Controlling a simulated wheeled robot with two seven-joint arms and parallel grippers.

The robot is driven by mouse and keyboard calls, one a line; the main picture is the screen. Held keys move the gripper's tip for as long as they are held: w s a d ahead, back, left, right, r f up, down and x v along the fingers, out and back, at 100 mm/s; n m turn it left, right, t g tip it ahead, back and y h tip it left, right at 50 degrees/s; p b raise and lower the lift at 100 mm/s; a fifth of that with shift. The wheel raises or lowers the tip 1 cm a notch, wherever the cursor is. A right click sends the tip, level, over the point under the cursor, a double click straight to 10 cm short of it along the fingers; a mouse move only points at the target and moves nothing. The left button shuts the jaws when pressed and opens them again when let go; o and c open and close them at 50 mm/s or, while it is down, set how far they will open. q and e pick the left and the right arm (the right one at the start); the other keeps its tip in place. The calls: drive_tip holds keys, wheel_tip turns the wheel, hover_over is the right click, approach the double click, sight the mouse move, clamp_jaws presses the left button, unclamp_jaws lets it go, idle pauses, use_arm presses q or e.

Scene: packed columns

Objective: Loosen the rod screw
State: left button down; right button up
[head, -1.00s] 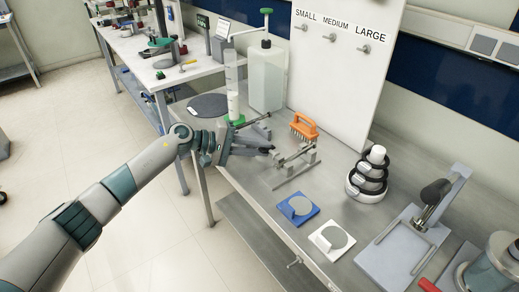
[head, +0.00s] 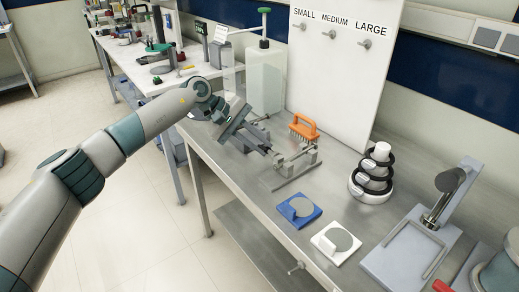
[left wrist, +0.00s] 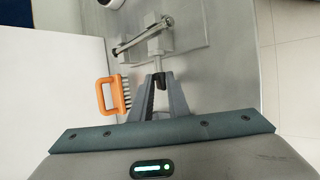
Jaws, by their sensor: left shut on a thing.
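The rod fixture (head: 290,172) is a grey metal stand on the bench with a thin rod (head: 296,152) across its uprights. It also shows at the top of the left wrist view (left wrist: 160,45). My left gripper (head: 268,146) is at the fixture's left end, tilted down toward it. My right gripper is in neither view.
An orange brush (head: 303,128) stands close behind the fixture, beside my left gripper. A blue pad (head: 299,213) and a white pad (head: 326,246) lie in front. A ring stack (head: 372,176) is to the right. A clear tank (head: 265,82) and a white board (head: 345,85) stand behind.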

use_arm(q)
drive_tip(key=shift+f, duration=0.1)
drive_tip(key=c, duration=1.7)
unclamp_jaws()
drive_tip(key=shift+a+r, duration=0.15)
drive_tip(key=shift+r, duration=0.05)
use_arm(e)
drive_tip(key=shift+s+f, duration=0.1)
